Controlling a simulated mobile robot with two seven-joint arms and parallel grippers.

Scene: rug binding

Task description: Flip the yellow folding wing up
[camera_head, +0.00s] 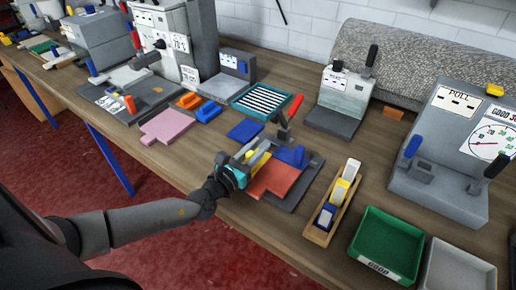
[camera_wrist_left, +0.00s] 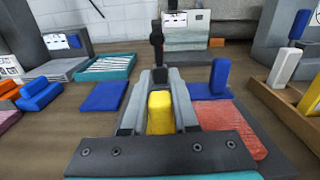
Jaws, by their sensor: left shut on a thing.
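The yellow folding wing (camera_head: 258,161) is at the left side of a dark grey fixture plate (camera_head: 303,188). It also shows in the left wrist view as a yellow block (camera_wrist_left: 160,113) between the fingers. My left gripper (camera_head: 246,166) is shut on it; in the left wrist view the fingers (camera_wrist_left: 159,100) stand on either side of it. The wing's lower part and hinge are hidden by the gripper. A reddish-orange piece (camera_head: 277,180) lies flat on the plate, with an upright blue block (camera_head: 292,156) behind it. My right gripper is not in view.
A lever with a red handle (camera_head: 295,106) stands behind the fixture. A wooden rack (camera_head: 319,233) with yellow, white and blue blocks is to the right, then a green tray (camera_head: 387,246). A flat blue piece (camera_head: 245,130) and a pink piece (camera_head: 167,127) lie to the left.

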